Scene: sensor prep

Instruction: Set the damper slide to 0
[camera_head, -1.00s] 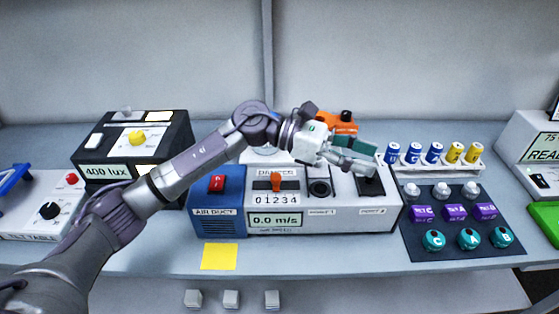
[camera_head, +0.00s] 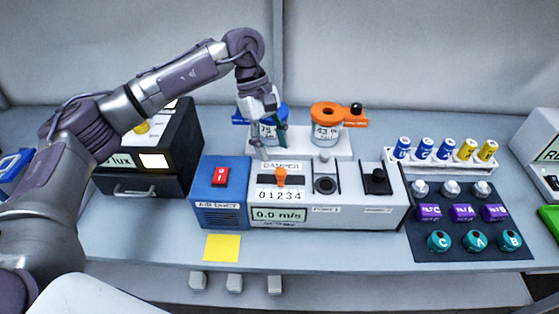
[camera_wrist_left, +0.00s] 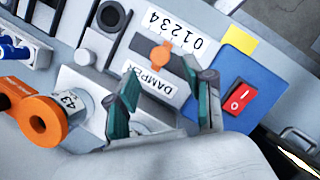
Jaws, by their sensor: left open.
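The damper slide has an orange knob (camera_head: 280,177) on the white-and-grey air panel (camera_head: 350,215), under the DAMPER label. The knob stands about above the 2 of the 0 1 2 3 4 scale (camera_head: 280,195). In the left wrist view the same knob (camera_wrist_left: 160,55) shows beyond the fingertips. My left gripper (camera_head: 270,140) points down behind and above the panel's damper part, open and empty, apart from the knob. Its two green-padded fingers (camera_wrist_left: 168,85) are spread in the left wrist view. My right gripper is not in view.
A blue air duct box with a red switch (camera_head: 220,177) adjoins the slide's left. Black knobs (camera_head: 378,180) stand to its right. Blue and orange ring-topped containers (camera_head: 327,117) stand behind on a white base. A yellow note (camera_head: 221,248) lies in front.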

